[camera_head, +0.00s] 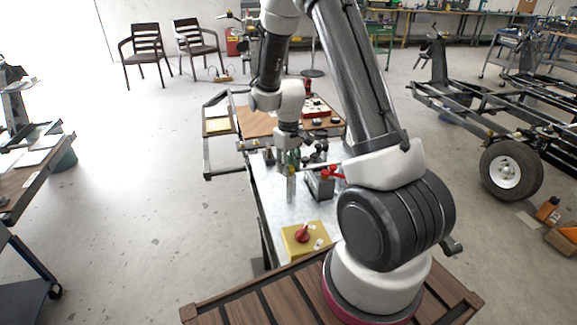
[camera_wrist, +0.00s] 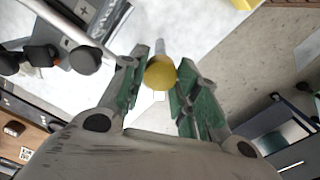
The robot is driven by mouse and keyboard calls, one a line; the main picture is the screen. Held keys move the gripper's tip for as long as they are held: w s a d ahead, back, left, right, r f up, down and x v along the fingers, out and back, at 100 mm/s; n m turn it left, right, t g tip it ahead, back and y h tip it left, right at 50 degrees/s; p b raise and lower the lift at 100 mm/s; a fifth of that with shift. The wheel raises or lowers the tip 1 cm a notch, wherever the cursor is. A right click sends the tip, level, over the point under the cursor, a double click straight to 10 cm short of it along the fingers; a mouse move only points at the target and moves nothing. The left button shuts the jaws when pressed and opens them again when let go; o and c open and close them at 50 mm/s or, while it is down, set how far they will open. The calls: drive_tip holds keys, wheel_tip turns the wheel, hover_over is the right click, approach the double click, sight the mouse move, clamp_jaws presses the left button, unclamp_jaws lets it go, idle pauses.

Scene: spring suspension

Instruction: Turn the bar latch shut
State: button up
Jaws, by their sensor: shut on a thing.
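My gripper (camera_wrist: 161,84) points down over the light table top, its green-padded fingers on both sides of a yellow rounded knob (camera_wrist: 160,72). A short grey rod (camera_wrist: 160,46) extends beyond the knob. In the head view, my gripper (camera_head: 290,165) is just above an upright pale cylinder (camera_head: 291,190). A pale slanting bar (camera_wrist: 62,22) runs close beside the left finger in the wrist view. I cannot tell for sure which part is the bar latch, or its angle. The fingers hide the knob's sides.
Black round knobs (camera_wrist: 85,60) stand close left of my gripper in the wrist view. A red part (camera_head: 328,173) sits on a dark fixture (camera_head: 320,187) to the right. A yellow block (camera_head: 296,246) with a red cone (camera_head: 302,233) lies nearer me. Some table top between is clear.

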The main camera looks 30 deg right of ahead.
drive_tip(key=m, duration=0.4)
drive_tip(key=shift+m, duration=1.9)
drive_tip(key=o, duration=1)
drive_tip(key=shift+r, duration=0.1)
wheel_tip(320, 180, up, 12)
